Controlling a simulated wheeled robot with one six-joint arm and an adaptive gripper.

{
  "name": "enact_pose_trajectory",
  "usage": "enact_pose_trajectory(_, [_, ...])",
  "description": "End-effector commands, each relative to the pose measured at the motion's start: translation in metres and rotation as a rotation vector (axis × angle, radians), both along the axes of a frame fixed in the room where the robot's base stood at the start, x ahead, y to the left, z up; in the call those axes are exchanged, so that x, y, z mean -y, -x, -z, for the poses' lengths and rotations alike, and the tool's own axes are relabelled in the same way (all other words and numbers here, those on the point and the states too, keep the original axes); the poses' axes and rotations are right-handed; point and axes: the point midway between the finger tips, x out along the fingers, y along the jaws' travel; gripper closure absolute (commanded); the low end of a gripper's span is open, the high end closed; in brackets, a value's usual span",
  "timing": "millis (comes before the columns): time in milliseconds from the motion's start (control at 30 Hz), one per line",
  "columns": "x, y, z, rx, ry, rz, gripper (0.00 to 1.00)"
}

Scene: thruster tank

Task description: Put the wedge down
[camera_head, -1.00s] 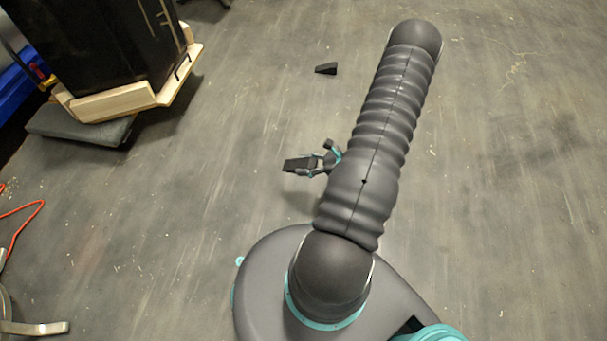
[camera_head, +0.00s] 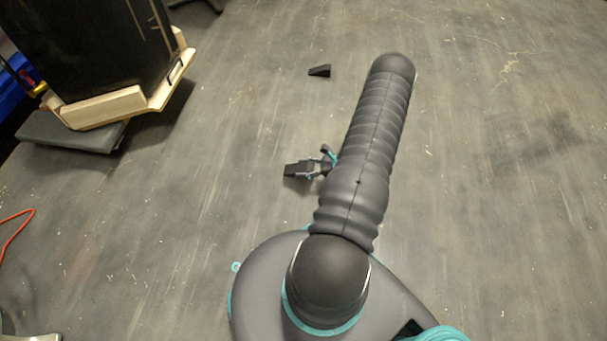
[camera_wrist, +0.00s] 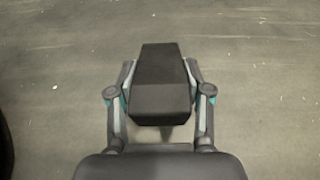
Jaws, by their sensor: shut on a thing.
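A black wedge (camera_wrist: 160,80) is clamped between the two fingers of my gripper (camera_wrist: 160,92) in the wrist view, its narrower end pointing away from me. In the head view the same wedge (camera_head: 297,170) sticks out to the left of my gripper (camera_head: 322,165), low over the grey floor. I cannot tell whether its underside touches the floor. A second black wedge (camera_head: 320,71) lies on the floor farther off, apart from my gripper. My arm hides part of the gripper's wrist side.
A black tank-like block (camera_head: 95,45) on a wooden base (camera_head: 105,107) stands at upper left, with a dark grey pad (camera_head: 70,133) under it. An orange cable (camera_head: 18,222) lies at the left edge. The floor (camera_head: 200,210) around the held wedge is clear.

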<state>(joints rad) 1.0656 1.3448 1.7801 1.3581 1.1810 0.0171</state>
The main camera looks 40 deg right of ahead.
Motion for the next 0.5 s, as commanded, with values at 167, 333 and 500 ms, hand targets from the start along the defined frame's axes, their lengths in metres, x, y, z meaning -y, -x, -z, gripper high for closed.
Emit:
enact_pose_trajectory(167, [0.002,-0.010,0.007,0.000,-0.001,0.000,0.91])
enact_pose_trajectory(333, [0.002,-0.010,0.024,0.000,-0.002,0.001,0.91])
enact_pose_trajectory(500, [0.002,-0.009,0.045,0.000,-0.001,0.000,0.91])
